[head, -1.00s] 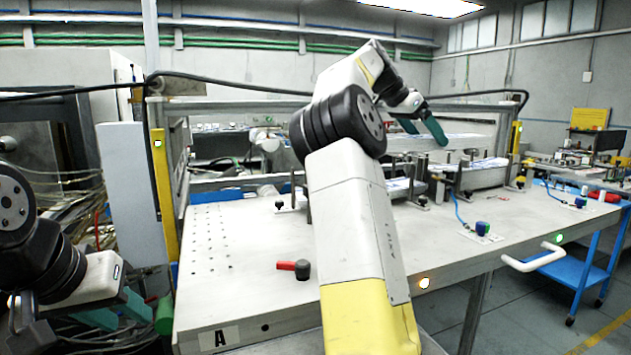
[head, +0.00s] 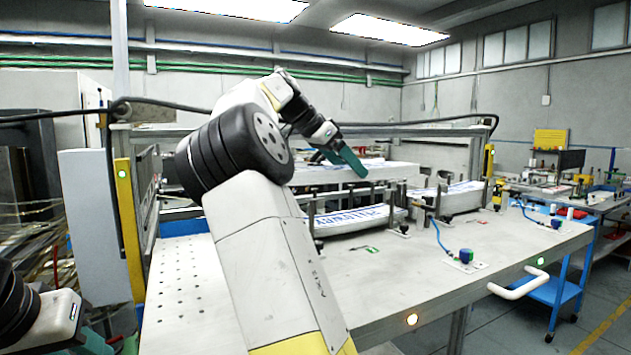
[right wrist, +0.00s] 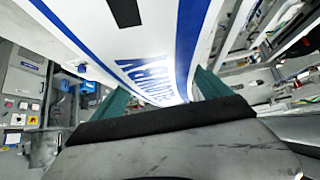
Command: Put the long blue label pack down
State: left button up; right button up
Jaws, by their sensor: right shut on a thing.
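The long blue label pack (right wrist: 150,45) is white with blue stripes and blue lettering. It fills the upper part of the right wrist view between the two teal fingers. My right gripper (head: 343,160) is shut on this pack, which shows in the head view as a long white slab (head: 395,173). The slab appears level, above and behind the packs on the table; its exact height is hard to tell. My left gripper (head: 92,343) shows only partly at the lower left, cut by the frame edge; its fingertips cannot be judged.
A white pack with blue lettering (head: 350,221) lies between metal posts on the table (head: 400,275). Another pack (head: 448,200) lies to its right. A blue knob on a cable (head: 466,256) stands near the front.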

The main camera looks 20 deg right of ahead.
aim_at(329, 168)
jog(key=shift+a, duration=0.25)
jog(key=shift+a+f, duration=0.35)
jog(key=shift+f, duration=0.3)
jog(key=shift+a+f, duration=0.3)
jog(key=shift+f, duration=0.95)
jog(key=o, duration=1.9)
jog(key=shift+f, duration=0.1)
jog(key=shift+a+r, duration=0.1)
jog(key=shift+r, duration=0.2)
jog(key=v, duration=0.2)
jog(key=shift+a+r, duration=0.2)
jog(key=shift+r, duration=0.05)
jog(key=a, duration=1.2)
